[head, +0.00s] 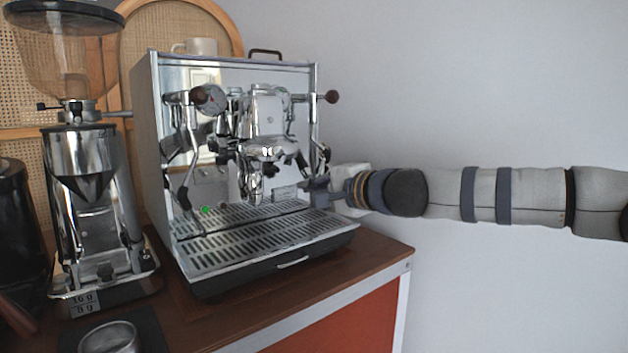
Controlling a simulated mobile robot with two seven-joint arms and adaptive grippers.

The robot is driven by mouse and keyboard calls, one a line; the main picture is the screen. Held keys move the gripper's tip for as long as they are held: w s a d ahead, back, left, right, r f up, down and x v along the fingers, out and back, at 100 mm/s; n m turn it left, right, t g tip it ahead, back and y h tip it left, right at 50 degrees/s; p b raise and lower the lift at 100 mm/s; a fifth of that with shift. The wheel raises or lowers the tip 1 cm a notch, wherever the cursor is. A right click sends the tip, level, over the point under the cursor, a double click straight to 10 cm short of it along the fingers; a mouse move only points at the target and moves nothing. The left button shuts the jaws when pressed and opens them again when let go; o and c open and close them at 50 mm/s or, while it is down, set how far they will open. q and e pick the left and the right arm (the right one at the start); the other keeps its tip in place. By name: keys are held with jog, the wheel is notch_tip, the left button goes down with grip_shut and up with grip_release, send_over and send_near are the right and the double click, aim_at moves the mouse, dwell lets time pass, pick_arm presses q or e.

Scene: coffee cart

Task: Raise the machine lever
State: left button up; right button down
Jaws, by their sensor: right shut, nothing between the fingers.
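The chrome espresso machine (238,75) stands on the brown counter of the cart. Its group head (266,115) is at the middle of the front, with chrome parts hanging below it. The machine lever is hard to pick out among these shiny parts, so I cannot tell its angle. My right gripper (312,190) comes in from the right and is shut and empty. Its fingertips are at the machine's right front, above the drip tray and low beside the group. I cannot tell whether it touches the lever. My left gripper is out of view.
A chrome coffee grinder (85,190) stands left of the machine. A metal cup (108,338) is at the front left. The slotted drip tray (255,240) juts forward. A wand with a dark knob (332,97) is on the right. The counter's front right corner (395,252) is bare.

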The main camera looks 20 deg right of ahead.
notch_tip(320, 180, up, 14)
jog(key=s+r+t, duration=0.1)
jog(key=t, duration=0.1)
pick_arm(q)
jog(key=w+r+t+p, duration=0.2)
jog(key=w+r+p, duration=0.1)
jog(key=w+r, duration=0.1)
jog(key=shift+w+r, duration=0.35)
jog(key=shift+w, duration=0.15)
pick_arm(e)
jog(key=s+d+f, duration=0.1)
jog(key=s+f, duration=0.2)
jog(key=s, duration=0.5)
jog(key=shift+s+f+y, duration=0.15)
jog(key=shift+s+y, duration=0.15)
jog(key=shift+y, duration=0.1)
jog(key=shift+f, duration=0.1)
